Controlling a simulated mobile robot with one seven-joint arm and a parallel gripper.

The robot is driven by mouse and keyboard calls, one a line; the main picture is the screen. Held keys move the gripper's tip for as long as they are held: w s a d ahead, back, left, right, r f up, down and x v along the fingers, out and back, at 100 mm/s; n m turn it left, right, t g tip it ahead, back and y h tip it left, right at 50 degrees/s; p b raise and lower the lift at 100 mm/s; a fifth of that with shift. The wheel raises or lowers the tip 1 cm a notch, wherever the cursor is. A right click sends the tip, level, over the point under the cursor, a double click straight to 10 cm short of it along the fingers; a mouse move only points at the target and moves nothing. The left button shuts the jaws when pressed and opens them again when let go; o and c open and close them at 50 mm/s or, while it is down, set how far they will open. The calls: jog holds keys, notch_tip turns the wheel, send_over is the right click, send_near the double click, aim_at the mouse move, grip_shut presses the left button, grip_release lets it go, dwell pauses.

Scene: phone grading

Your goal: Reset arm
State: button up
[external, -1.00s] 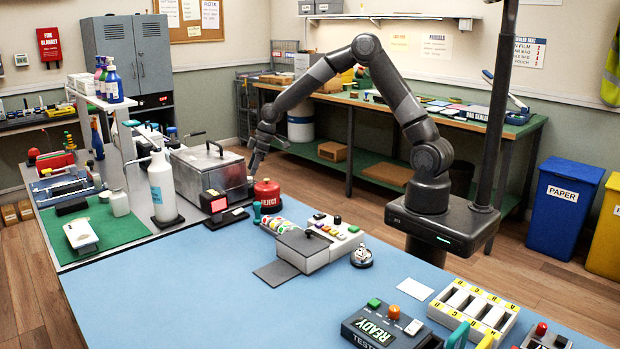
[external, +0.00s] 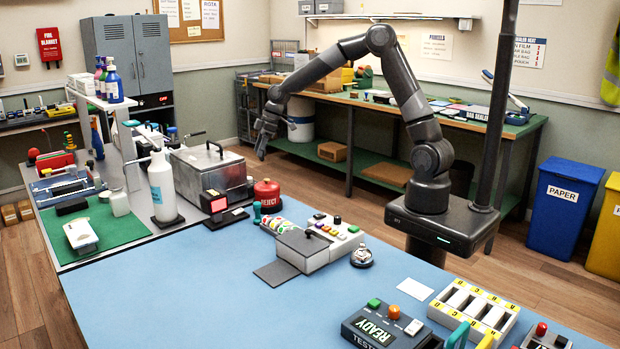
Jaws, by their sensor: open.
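My gripper (external: 261,151) hangs in the air at the end of my raised arm, right of the metal lidded box (external: 208,178) and above and behind the red REJECT container (external: 267,194). Its fingers point down and are open, with nothing seen between them. It appears clear of the box and the container. My arm arches high over the back of the blue table (external: 200,290) from its mount at the right.
A green-topped bench (external: 400,112) stands behind my arm.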

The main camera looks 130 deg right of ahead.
jog(key=w+a+r+n+t+h, duration=0.1)
jog(key=w+a+r, duration=0.2)
jog(key=a+r, duration=0.5)
jog(key=w+a+r, duration=0.4)
jog(key=a, duration=0.8)
jog(key=w+a+r+n+t+h, duration=0.1)
jog(key=w+a+r, duration=0.2)
jog(key=a+r, duration=0.55)
jog(key=s+a+f+n+y, duration=0.1)
jog(key=s+a+f+y, duration=0.1)
jog(key=s+a, duration=0.6)
jog(key=s+a+f+n+y, duration=0.1)
jog(key=s+a+f, duration=0.3)
jog(key=s+a, duration=0.5)
jog(key=a+n, duration=0.1)
jog(key=a, duration=0.5)
jog(key=shift+s+a+f+g+y, duration=0.2)
jog(key=shift+s+a+g+y, duration=0.1)
jog(key=shift+a+y, duration=0.1)
